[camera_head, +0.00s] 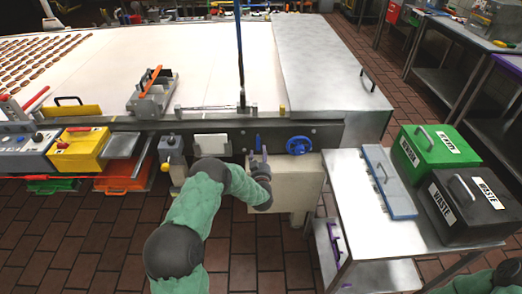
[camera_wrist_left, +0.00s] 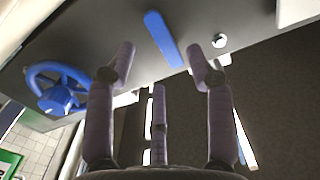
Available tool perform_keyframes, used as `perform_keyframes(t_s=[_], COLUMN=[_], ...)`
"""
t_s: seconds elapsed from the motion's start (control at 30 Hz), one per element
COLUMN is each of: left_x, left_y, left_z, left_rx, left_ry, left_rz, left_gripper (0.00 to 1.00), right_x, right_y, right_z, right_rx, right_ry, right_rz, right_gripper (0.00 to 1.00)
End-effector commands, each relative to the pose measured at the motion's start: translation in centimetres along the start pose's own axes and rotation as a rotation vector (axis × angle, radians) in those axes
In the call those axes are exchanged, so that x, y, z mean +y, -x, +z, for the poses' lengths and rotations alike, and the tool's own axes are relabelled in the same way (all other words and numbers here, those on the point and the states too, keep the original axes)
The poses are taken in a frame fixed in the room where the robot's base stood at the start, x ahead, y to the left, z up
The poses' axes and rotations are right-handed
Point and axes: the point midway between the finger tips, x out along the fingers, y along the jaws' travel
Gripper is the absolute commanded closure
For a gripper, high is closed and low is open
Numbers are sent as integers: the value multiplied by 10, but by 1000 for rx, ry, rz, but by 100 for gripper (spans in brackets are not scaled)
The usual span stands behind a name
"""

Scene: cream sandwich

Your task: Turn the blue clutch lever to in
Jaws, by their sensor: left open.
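The blue clutch lever (camera_head: 257,142) is a short bar on the dark front panel of the conveyor machine. In the left wrist view the lever (camera_wrist_left: 163,38) shows as a flat blue bar, slightly tilted, beyond the fingertips. My left gripper (camera_head: 259,158) is just in front of and below the lever. In the left wrist view the left gripper (camera_wrist_left: 163,66) has its fingers spread, with the lever in line with the gap and nothing between them. I cannot tell whether any finger touches the lever. My right gripper is out of view.
A blue handwheel (camera_head: 299,145) is on the panel just right of the lever. A pale box (camera_head: 300,185) is below it. A steel cart (camera_head: 370,235) with a green bin (camera_head: 430,150) and a black waste bin (camera_head: 470,205) stands to the right.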

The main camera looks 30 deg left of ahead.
Motion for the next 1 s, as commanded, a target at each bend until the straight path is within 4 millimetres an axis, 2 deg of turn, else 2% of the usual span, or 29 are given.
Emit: perform_keyframes(t_s=[0.1, 0.3, 0.7, 0.9, 1.0], left_x=[0, 0, 0, 0, 0], left_y=[-20, -41, -47, -46, -46], left_z=[2, 1, 0, 0, 0], left_rx=[1, 0, -2, -1, -1], left_ry=[1, 0, 0, 0, 0], left_rz=[-1, 0, 1, 1, 1], left_gripper=[46, 46, 46, 100, 100], right_x=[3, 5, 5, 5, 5], right_y=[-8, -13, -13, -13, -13], right_z=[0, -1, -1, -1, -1], right_rx=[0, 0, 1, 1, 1], right_ry=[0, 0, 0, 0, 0], right_rz=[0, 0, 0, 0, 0], right_gripper=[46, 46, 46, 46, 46])
